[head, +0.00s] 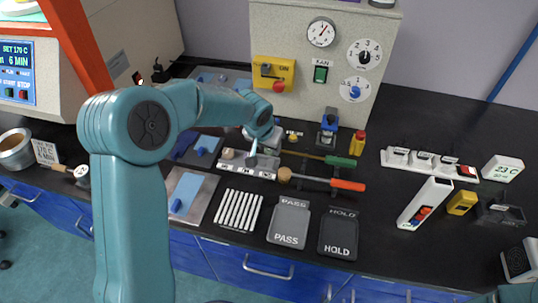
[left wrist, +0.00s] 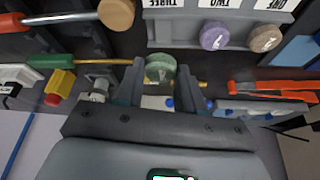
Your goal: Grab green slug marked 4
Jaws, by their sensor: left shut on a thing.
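In the left wrist view the green slug (left wrist: 160,68) sits between the two fingers of my left gripper (left wrist: 160,82), which is shut on it. A mark shows on its face, but I cannot read it surely. In the head view the left gripper (head: 257,146) is over the back of the white slug rack (head: 262,173), and the green slug is hard to make out there. The rack also shows in the left wrist view (left wrist: 185,32), with a purple slug (left wrist: 215,35) and a brown slug (left wrist: 265,38) by its TWO and ONE labels. My right gripper is not in view.
A green-handled tool (head: 340,161) and an orange-handled tool (head: 347,185) lie right of the rack. PASS (head: 289,240) and HOLD (head: 338,252) trays lie in front. The rheometer (head: 310,75) stands behind. Black bench is clear between the HOLD tray and the white device (head: 425,203).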

